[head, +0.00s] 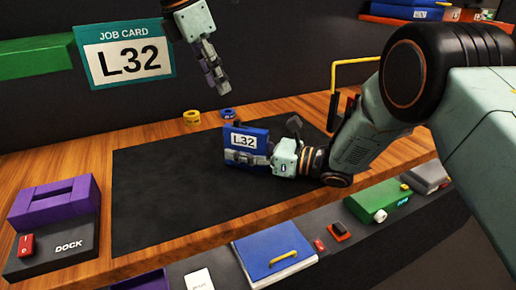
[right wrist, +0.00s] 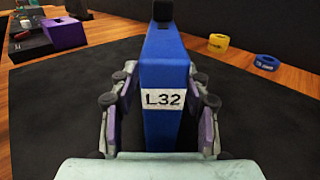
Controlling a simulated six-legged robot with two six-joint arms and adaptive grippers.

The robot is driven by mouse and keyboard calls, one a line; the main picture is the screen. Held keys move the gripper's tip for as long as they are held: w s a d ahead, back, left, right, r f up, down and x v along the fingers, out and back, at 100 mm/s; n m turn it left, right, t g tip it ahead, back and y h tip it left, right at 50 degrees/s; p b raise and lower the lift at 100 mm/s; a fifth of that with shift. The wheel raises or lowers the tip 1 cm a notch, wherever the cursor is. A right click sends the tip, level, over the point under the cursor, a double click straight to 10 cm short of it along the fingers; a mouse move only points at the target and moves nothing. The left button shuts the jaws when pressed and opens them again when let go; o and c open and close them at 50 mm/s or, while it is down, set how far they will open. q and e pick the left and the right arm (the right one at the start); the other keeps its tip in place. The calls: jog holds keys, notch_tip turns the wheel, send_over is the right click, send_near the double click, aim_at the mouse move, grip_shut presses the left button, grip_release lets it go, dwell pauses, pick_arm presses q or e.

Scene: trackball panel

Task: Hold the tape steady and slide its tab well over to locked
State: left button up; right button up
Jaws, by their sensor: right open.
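The blue tape (head: 243,157), labelled L32, stands on the dark mat (head: 150,205) in the head view. In the right wrist view the tape (right wrist: 165,60) runs away from me between the fingers, with a small black piece (right wrist: 163,10) at its far end; I cannot tell whether that is the tab. My right gripper (head: 268,143) is open with its fingers on either side of the tape; in the right wrist view the gripper (right wrist: 163,105) straddles the labelled end. My left gripper (head: 217,80) hangs in the air above and behind the tape, apart from it, seemingly empty.
A job card (head: 125,55) reading L32 stands at the back left. A purple dock (head: 55,215) with a red switch sits at the left. Yellow (head: 191,117) and blue (head: 227,113) rolls lie behind the mat. A lower front shelf holds a blue case (head: 275,258) and a green box (head: 377,201).

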jog(key=shift+w+a, duration=0.3)
jog(key=shift+a, duration=0.35)
pick_arm(q)
jog(key=shift+d, duration=0.15)
pick_arm(e)
jog(key=shift+a, duration=0.1)
jog(key=shift+c, duration=1.4)
jog(key=c, duration=0.4)
grip_shut()
pick_arm(q)
jog(key=shift+c, duration=0.3)
